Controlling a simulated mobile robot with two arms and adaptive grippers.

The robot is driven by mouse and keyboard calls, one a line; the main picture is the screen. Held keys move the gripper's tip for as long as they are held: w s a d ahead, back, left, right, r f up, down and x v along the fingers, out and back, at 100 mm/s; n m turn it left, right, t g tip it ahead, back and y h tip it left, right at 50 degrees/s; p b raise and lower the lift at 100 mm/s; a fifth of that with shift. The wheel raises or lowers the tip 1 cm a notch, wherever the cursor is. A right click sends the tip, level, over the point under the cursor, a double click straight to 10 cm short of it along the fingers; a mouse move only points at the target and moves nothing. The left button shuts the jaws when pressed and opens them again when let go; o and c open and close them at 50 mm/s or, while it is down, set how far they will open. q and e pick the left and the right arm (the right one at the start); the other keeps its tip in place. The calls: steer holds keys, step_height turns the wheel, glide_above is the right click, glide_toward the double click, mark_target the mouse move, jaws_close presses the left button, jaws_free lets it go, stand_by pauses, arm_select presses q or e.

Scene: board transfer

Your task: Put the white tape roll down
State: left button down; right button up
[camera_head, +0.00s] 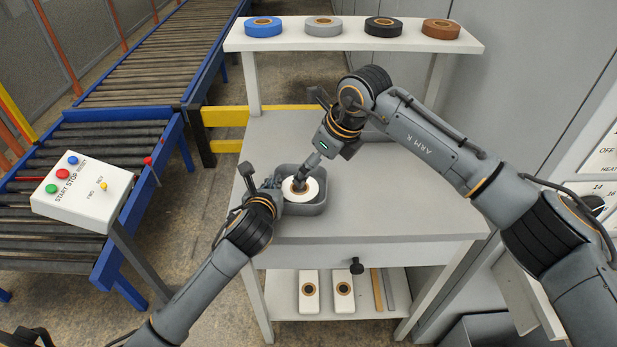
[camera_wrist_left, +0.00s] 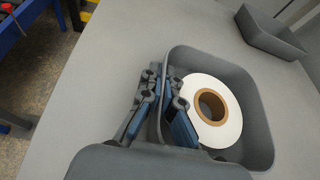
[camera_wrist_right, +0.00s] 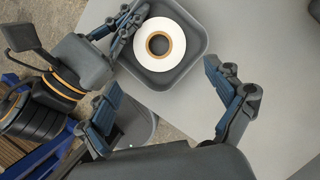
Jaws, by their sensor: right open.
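The white tape roll (camera_head: 311,190) lies flat in a grey tray (camera_head: 318,209) on the grey table, its brown core facing up. It also shows in the left wrist view (camera_wrist_left: 228,130) and the right wrist view (camera_wrist_right: 175,27). My left gripper (camera_wrist_left: 162,82) is at the tray's left wall, with one finger on each side of it, shut on the wall. My right gripper (camera_wrist_right: 168,85) is open and empty, its fingers wide apart above the tray area. In the head view the right gripper (camera_head: 303,178) partly covers the roll.
A second grey tray (camera_wrist_left: 268,38) stands further back, mostly hidden by my right arm in the head view. Blue, grey, black and brown rolls sit on the upper shelf (camera_head: 350,43). A conveyor and control box (camera_head: 82,190) are left. The table's right side is clear.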

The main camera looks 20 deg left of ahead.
steer(key=shift+v, duration=1.5)
arm_select(q)
steer(key=c, duration=2)
jaws_free()
steer(key=shift+c, duration=0.2)
steer(key=o, duration=0.6)
